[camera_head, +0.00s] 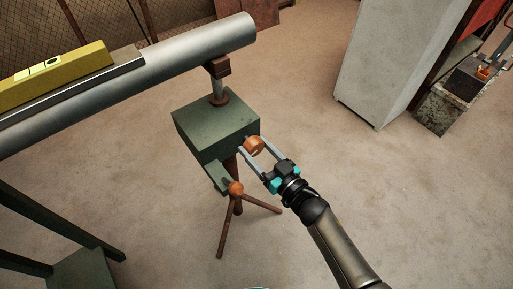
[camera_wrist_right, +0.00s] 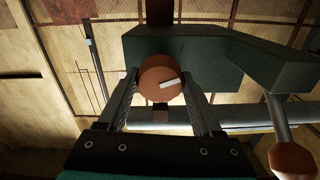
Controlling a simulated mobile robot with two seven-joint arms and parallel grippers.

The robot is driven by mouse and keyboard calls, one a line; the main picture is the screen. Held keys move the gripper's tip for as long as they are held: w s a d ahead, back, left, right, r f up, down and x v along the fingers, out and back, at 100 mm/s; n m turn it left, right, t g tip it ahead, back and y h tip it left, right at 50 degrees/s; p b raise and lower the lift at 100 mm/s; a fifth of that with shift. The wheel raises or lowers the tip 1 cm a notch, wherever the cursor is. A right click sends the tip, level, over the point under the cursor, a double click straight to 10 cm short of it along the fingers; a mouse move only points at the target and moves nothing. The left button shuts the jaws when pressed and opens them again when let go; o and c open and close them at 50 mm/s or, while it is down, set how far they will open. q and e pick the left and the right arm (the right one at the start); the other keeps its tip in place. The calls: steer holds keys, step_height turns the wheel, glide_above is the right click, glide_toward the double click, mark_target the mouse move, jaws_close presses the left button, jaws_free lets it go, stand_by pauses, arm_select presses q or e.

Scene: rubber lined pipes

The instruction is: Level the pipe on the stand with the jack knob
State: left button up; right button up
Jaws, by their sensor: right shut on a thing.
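The grey pipe (camera_head: 170,68) runs from the left edge to the upper middle of the head view, its right part resting on a brown support of the jack stand. A yellow level (camera_head: 55,75) lies along its top; its vial is too small to read. The green jack box (camera_head: 215,125) stands on brown tripod legs. The orange jack knob (camera_head: 254,146) is on the box's side; in the right wrist view the knob (camera_wrist_right: 161,80) shows a white mark. My right gripper (camera_head: 253,150) is shut on the knob, one finger on each side. My left gripper is not in view.
A second orange knob (camera_head: 236,188) sits lower on the stand by the tripod legs. A green frame (camera_head: 60,235) stands at lower left. A pale cabinet (camera_head: 390,55) stands at upper right, beside a stone-like block (camera_head: 448,108). The floor around is open.

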steer(key=c, duration=0.5)
steer(key=shift+n, duration=0.4)
steer(key=n, duration=0.4)
steer(key=shift+f+n, duration=0.1)
steer(key=shift+n, duration=0.3)
steer(key=n+b, duration=0.1)
steer(key=n, duration=0.4)
steer(key=n+b, duration=0.1)
steer(key=n, duration=0.3)
steer(key=n+b, duration=0.1)
steer(key=n, duration=0.3)
steer(key=shift+n+b, duration=0.3)
steer(key=shift+n, duration=0.5)
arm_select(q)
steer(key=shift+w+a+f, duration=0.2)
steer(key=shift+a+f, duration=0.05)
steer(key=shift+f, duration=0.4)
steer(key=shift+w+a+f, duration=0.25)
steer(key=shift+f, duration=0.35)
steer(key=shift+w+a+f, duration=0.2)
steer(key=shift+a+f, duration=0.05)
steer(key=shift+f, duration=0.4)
arm_select(e)
steer(key=shift+n, duration=0.4)
